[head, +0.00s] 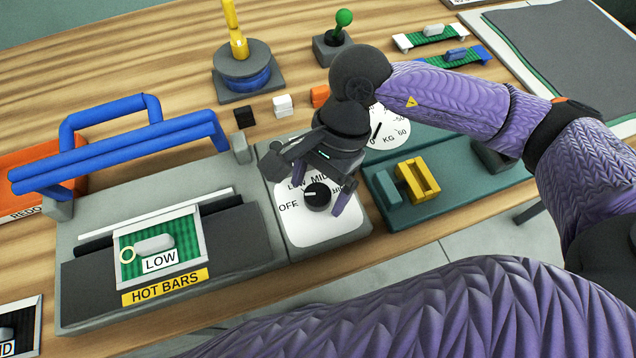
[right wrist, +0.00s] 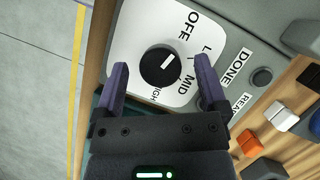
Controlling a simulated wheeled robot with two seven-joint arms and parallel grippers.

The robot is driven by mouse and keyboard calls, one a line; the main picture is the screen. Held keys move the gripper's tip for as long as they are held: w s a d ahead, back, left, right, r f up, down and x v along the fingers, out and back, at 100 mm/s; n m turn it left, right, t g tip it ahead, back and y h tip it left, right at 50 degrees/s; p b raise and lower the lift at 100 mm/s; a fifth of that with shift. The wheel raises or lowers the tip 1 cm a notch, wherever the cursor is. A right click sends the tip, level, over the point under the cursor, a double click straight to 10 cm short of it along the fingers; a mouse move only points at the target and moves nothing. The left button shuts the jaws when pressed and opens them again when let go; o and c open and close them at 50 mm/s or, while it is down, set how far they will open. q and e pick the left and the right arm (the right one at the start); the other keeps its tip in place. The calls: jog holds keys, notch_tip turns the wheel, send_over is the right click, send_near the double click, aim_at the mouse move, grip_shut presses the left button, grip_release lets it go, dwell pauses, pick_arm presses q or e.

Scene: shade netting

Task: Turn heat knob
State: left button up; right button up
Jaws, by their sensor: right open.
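The heat knob (head: 317,196) is a round black knob on a white dial plate (head: 326,233) marked OFF, LOW, MID and HIGH. In the right wrist view the knob (right wrist: 158,68) has a white pointer line aimed at about the gap between OFF and LOW. My right gripper (head: 311,190) is above the dial, open. In the right wrist view its two purple fingers (right wrist: 161,68) appear on either side of the knob, with gaps to it. I cannot tell whether the fingertips reach knob height. My left gripper is out of view.
The hot bars machine (head: 240,249) with blue handle bars (head: 130,145) and a card tagged LOW (head: 160,261) stands left of the dial. A teal scale (head: 460,190) with a yellow block (head: 418,181) is at right. Small blocks (head: 282,105) lie behind.

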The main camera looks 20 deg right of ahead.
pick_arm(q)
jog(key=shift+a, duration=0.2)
pick_arm(e)
jog(key=shift+a+f, duration=0.1)
jog(key=shift+f, duration=0.1)
jog(key=c, duration=0.6)
grip_shut()
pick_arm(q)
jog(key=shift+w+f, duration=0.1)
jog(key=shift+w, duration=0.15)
